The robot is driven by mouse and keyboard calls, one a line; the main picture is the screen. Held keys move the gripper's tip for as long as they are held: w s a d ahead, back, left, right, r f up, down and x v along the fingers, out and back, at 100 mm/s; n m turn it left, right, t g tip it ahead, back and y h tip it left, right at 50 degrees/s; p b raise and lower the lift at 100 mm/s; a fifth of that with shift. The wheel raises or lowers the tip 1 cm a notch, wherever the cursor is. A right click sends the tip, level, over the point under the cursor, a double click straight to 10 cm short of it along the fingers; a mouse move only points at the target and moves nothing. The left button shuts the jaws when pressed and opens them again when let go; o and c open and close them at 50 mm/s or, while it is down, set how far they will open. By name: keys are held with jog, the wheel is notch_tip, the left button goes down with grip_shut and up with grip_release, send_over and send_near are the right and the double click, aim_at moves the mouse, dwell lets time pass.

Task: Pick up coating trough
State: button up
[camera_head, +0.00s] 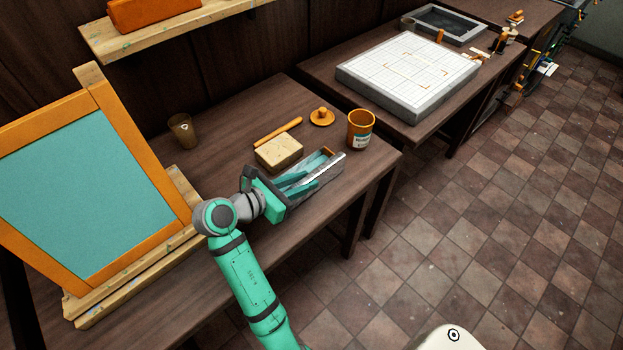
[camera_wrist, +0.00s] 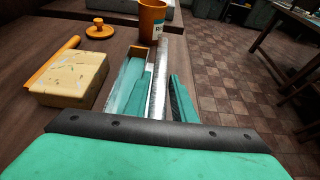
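The coating trough (camera_head: 331,168) is a long, narrow grey metal channel with an orange-brown end piece, lying near the front edge of the wooden table. In the wrist view the trough (camera_wrist: 158,85) runs away from me, its bright metal edge between my fingers. My gripper (camera_head: 321,170) has two teal fingers, one over the trough's inner side and one outside its front wall. In the wrist view my gripper (camera_wrist: 160,76) is open, with a dark gap between the right finger and the metal edge. Contact of the left finger with the edge is unclear. The trough's near end is hidden.
A cream block (camera_head: 279,152), an orange stick (camera_head: 278,130), a knobbed orange disc (camera_head: 322,117) and an orange cup (camera_head: 360,129) stand close by. A framed teal screen (camera_head: 90,190) leans at left, near a brown cup (camera_head: 182,131). Tiled floor lies right.

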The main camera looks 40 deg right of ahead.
aim_at(323, 165)
jog(key=shift+x, duration=1.35)
jog(key=shift+c, duration=0.5)
grip_shut()
jog(key=shift+r, duration=0.15)
